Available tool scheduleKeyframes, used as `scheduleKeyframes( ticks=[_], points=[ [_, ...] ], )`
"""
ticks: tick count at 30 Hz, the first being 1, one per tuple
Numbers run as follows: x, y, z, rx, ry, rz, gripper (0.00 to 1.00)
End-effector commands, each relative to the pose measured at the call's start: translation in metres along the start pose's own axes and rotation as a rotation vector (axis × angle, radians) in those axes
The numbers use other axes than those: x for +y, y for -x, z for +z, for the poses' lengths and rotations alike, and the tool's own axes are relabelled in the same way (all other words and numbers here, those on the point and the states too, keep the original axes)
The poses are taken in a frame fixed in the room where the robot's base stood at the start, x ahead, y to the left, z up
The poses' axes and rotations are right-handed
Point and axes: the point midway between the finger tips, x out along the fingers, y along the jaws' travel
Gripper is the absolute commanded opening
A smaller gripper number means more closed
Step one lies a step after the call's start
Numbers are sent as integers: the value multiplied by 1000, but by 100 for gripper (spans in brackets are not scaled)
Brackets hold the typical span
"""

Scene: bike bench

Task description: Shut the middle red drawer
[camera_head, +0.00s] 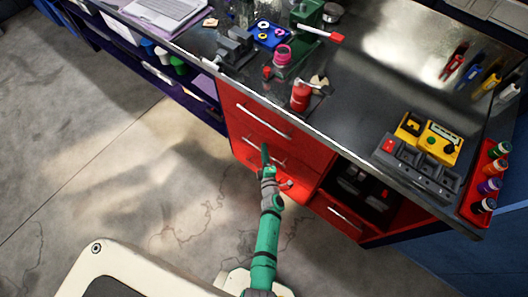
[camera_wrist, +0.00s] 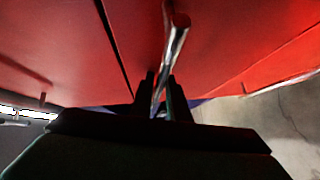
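The red drawer cabinet stands under the bench in the head view, with its top drawer (camera_head: 247,127) and, below it, the middle red drawer (camera_head: 285,167). The middle drawer's front looks close to level with the one above; I cannot tell whether a small gap remains. My gripper (camera_head: 266,152) is at the middle drawer's handle (camera_head: 279,162), which it partly hides. In the wrist view, the silver handle (camera_wrist: 176,35) runs between the two dark fingers of my gripper (camera_wrist: 161,95), which stand close together on either side of it. The red front fills the upper picture.
A low red drawer (camera_head: 337,216) sits to the right below an open shelf (camera_head: 362,188). The worktop (camera_head: 365,85) carries a vise, a red can (camera_head: 300,96), a yellow meter (camera_head: 438,142) and a bottle rack. Concrete floor (camera_head: 110,150) is clear on the left.

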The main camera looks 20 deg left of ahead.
Motion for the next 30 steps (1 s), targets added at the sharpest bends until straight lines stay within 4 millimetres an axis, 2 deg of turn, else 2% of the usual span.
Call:
scheduleKeyframes(
  ticks=[4, 7, 21, 25, 30],
  points=[
    [3, 1, 0, 0, 1, 5, 17],
    [2, 10, 0, 0, 0, 4, 17],
    [0, 89, 0, 0, 0, 0, 17],
    [0, 102, 0, -1, 0, 0, 17],
    [0, 109, 0, 0, 0, 1, 17]
  ],
)
